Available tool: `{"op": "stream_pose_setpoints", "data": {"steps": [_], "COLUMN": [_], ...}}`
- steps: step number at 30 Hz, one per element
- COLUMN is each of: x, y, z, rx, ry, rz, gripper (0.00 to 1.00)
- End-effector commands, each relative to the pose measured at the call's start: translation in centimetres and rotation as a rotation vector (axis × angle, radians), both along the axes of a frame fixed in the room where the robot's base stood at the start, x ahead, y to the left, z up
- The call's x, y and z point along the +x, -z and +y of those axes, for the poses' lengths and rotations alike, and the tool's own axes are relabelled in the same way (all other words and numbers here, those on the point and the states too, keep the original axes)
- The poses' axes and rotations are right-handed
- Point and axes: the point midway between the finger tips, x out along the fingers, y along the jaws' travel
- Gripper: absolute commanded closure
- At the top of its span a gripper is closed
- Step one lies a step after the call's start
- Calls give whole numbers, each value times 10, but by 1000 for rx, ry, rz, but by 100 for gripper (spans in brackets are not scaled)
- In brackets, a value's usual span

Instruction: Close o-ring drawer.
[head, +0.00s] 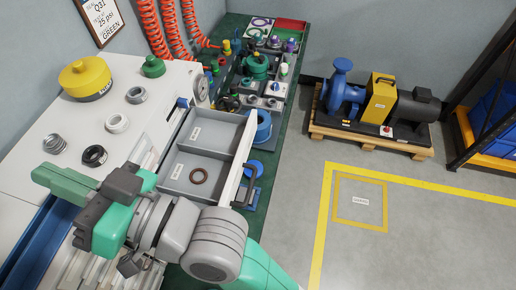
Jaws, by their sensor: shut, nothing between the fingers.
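The o-ring drawer (243,150) stands pulled out from the white cabinet, toward the right in the head view. Its grey tray has a divider and two labelled compartments. A dark handle (244,193) is on the drawer's outer front face. My gripper (95,208) is shut and empty, over the near left part of the cabinet, left of the drawer and apart from its handle. Its fingertips are hard to make out, and my wrist hides the drawer's near corner.
Rings and fittings (117,123) and a yellow-topped container (85,78) stand on the white cabinet top. A green bench (290,105) with several parts lies behind the drawer. A pump on a pallet (375,135) stands at right. The floor right of the drawer is clear.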

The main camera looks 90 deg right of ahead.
Motion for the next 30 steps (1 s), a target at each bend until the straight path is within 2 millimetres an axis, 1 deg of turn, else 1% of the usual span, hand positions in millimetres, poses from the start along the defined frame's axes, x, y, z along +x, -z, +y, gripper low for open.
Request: {"op": "stream_pose_setpoints", "data": {"steps": [1,2,3,5,6,8,9,12,15,17,23,26,30], "x": [-18,-33,-57,-103,-138,-187,-215,-276,-315,-328,-323,-315,-298], "y": [43,67,98,148,180,221,244,288,314,322,319,317,316], "z": [-40,-63,-93,-135,-158,-180,-188,-198,-199,-198,-201,-212,-237], "rx": [113,194,309,489,604,747,825,974,1063,1089,1085,1083,1082], "ry": [36,54,87,154,204,276,321,417,482,503,496,494,494], "rz": [23,24,14,-18,-51,-107,-143,-228,-292,-314,-313,-313,-314], "gripper": [100,100,100,100,100,100,100,100,100,100,100,100,100]}}
